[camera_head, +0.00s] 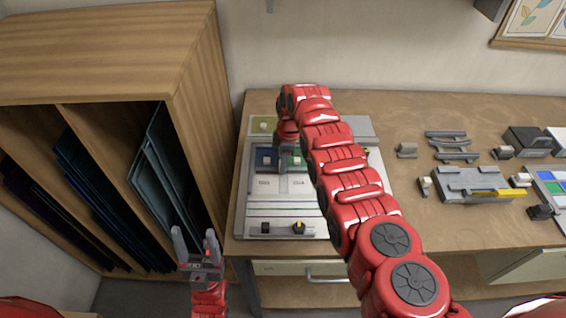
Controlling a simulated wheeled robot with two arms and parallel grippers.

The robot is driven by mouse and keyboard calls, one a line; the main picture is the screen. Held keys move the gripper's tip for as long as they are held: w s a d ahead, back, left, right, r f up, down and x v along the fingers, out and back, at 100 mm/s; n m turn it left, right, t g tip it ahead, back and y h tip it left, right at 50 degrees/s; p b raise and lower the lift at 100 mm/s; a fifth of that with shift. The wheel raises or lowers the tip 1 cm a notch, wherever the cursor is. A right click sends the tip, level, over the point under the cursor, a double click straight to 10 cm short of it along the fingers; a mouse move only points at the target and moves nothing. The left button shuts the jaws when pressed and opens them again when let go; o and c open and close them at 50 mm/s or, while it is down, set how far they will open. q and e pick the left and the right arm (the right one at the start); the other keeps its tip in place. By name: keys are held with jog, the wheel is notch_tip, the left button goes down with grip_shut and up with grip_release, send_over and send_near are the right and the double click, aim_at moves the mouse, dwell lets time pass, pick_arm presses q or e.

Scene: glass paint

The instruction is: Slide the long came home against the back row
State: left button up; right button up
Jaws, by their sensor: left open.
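My right arm hides the board's right part. My left gripper (195,241) is open and empty, left of the bench.
A wooden rack (190,65) with dark glass sheets stands at the left. Grey bars (450,145), a grey fixture (468,184) with a yellow part and several small blocks lie on the right of the bench (420,230). A drawer (300,269) is below the board.

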jog(key=shift+w, duration=0.3)
jog(key=shift+s, duration=0.1)
jog(key=shift+r+p, duration=0.65)
jog(key=shift+r, duration=2.85)
